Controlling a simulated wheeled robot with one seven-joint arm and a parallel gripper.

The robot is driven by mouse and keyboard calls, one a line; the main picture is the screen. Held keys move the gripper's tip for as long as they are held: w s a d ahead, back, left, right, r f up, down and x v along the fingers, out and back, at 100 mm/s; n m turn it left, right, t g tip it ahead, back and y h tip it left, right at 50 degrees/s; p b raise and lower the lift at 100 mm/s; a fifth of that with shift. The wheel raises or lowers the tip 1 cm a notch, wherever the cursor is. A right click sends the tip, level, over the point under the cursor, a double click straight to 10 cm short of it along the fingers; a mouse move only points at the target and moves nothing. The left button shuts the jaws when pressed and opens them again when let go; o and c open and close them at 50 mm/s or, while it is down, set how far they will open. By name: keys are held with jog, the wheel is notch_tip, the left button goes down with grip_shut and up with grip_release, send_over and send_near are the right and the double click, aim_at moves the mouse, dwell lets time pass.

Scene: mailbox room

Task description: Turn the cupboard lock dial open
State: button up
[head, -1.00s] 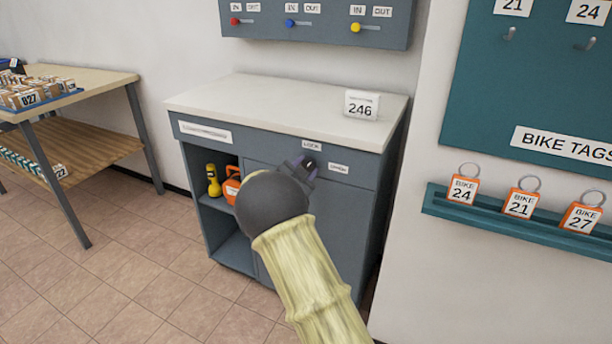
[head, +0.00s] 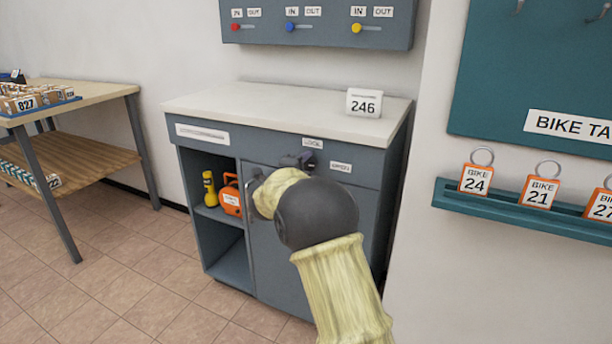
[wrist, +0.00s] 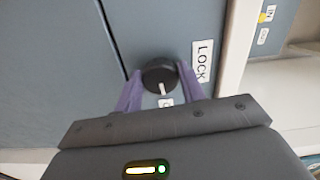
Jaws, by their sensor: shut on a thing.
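The black round lock dial (wrist: 158,75) is on the grey cupboard (head: 285,240), between my two purple fingers in the wrist view. My gripper (wrist: 160,84) is shut on it, one finger on each side; in the head view my gripper (head: 297,160) is at the cupboard front, partly behind my arm. The dial's white pointer mark faces the bottom of the wrist view, toward a small white label (wrist: 166,102) mostly hidden by my gripper. The LOCK label (wrist: 202,62) is right of the dial there. In the head view the OPEN label (head: 340,166) is right of my gripper.
A 246 sign (head: 364,103) stands on the cupboard top. Open shelves at left hold a yellow torch (head: 209,188) and an orange case (head: 230,197). A key-tag rail (head: 520,205) is on the right wall. A wooden table (head: 90,85) stands at left, with clear floor between.

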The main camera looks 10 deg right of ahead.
jog(key=shift+m+b, duration=0.35)
jog(key=shift+m, duration=0.15)
jog(key=shift+f, duration=0.1)
jog(key=o, duration=1)
jog(key=shift+c, duration=0.2)
jog(key=shift+s+a, duration=0.1)
jog(key=p+v, duration=0.3)
jog(key=v, duration=1.4)
